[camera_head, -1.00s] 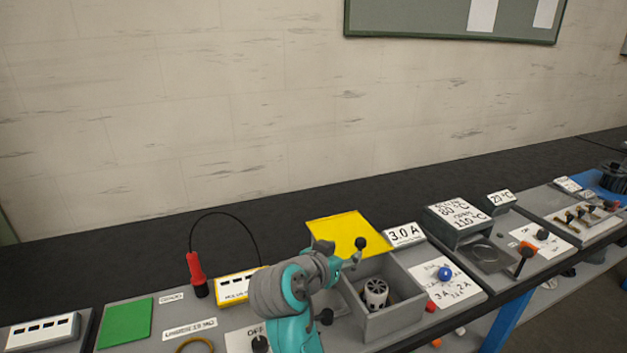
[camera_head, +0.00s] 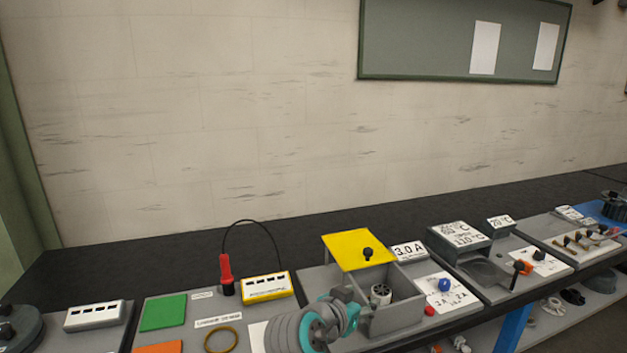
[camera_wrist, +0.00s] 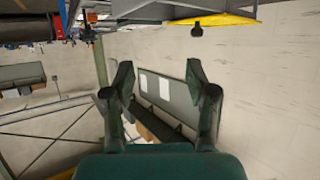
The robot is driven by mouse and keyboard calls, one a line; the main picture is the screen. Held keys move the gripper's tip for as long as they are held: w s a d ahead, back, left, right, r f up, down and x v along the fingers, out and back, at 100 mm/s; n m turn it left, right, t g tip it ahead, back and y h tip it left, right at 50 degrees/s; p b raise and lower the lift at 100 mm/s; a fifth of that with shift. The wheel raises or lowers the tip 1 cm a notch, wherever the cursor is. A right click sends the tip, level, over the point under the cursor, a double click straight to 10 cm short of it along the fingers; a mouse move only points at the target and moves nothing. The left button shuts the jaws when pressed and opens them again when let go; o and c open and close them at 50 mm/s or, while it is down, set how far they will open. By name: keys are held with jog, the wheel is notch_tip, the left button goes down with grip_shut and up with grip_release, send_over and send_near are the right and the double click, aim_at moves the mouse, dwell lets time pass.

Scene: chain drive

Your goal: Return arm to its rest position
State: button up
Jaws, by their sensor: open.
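My arm (camera_head: 305,330) shows at the bottom of the head view, in front of the grey box. Its end is folded and my gripper's fingers cannot be made out there. In the wrist view my gripper (camera_wrist: 161,82) is open, with two dark fingers spread apart and nothing between them. Beyond the fingers are the wall and the green board (camera_wrist: 168,92).
The open grey box (camera_head: 398,318) holds a slotted metal part (camera_head: 381,294), with a yellow lid (camera_head: 345,246) behind it. A red handle (camera_head: 226,270) stands at left. A 3.0 A display (camera_head: 408,251) and a blue knob (camera_head: 445,285) are at right.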

jog(key=s+d+f+n+t+y, duration=0.15)
jog(key=s+f, duration=0.25)
jog(key=f, duration=0.4)
jog(key=s+d+f+n+y, duration=0.2)
jog(key=s+d+f+n, duration=0.1)
jog(key=f, duration=0.6)
jog(key=s+d+f+n+y, duration=0.25)
jog(key=s+f, duration=0.65)
jog(key=s, duration=0.5)
jog(key=s+n+t+y, duration=0.1)
jog(key=s+n+y, duration=0.1)
jog(key=s, duration=1.4)
jog(key=s+d+r+m, duration=0.1)
jog(key=s+r, duration=0.3)
jog(key=s, duration=0.3)
jog(key=s+d+r+m+t, duration=0.1)
jog(key=s+r, duration=0.3)
jog(key=s, duration=0.3)
jog(key=shift+s+r, duration=0.2)
jog(key=shift+s, duration=0.15)
jog(key=shift+c, duration=0.3)
